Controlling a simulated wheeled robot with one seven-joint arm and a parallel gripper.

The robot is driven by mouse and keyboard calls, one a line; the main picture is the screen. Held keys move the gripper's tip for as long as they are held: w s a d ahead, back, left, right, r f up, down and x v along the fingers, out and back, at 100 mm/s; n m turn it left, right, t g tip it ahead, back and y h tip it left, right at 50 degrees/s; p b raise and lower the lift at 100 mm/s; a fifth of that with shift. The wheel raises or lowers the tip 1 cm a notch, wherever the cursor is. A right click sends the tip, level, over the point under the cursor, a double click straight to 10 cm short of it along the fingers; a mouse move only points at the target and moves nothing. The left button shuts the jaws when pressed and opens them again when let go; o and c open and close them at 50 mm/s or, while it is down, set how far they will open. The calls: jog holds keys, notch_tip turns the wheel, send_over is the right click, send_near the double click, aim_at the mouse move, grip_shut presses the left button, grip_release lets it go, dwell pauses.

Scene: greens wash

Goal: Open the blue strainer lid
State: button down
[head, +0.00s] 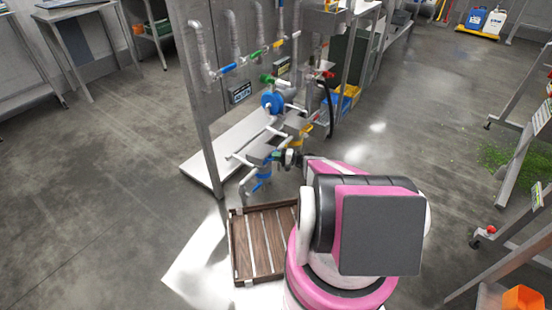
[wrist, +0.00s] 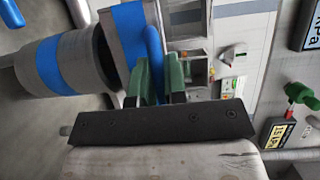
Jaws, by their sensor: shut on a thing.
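My gripper (wrist: 154,68) has green fingers, shut on a slim upright blue bar, which I take to be the handle of the blue strainer lid (wrist: 153,48). In the wrist view the bar stands close beside a grey part with a blue face (wrist: 128,30). The join between bar and face is partly hidden by the fingers. In the head view my gripper (head: 287,158) reaches the low pipework from the right. Blue fittings (head: 264,176) show just below and left of it; the lid itself is too small there to tell whether it is open.
A grey pipe with a blue band (wrist: 62,65) lies left of the fingers. A green valve handle (wrist: 300,94) and gauge plates are on the right. A wooden slatted pallet (head: 262,243) lies on the floor near my base. The floor at left is clear.

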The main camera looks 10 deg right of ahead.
jog(key=shift+w+a+r+g+h, duration=0.15)
jog(key=shift+a+r+g+h, duration=0.15)
jog(key=shift+r, duration=0.45)
jog(key=w+a+r+g+h, duration=0.1)
jog(key=w+r, duration=0.1)
jog(key=w+a+r+m+g+h, duration=0.1)
jog(key=w+a+r+h, duration=0.1)
jog(key=w+a+r+m+g+h, duration=0.1)
jog(key=w+a+r+h, duration=0.1)
jog(key=r, duration=0.1)
jog(key=shift+a+g, duration=0.1)
jog(key=shift+g, duration=0.2)
jog(key=w+a+m+g+h, duration=0.1)
jog(key=w+a+g+h, duration=0.2)
jog(key=w+a, duration=0.6)
jog(key=shift+w+a+f+h, duration=0.2)
jog(key=shift+w+a+h, duration=0.2)
jog(key=shift+w+h, duration=0.25)
jog(key=c, duration=1.2)
grip_release()
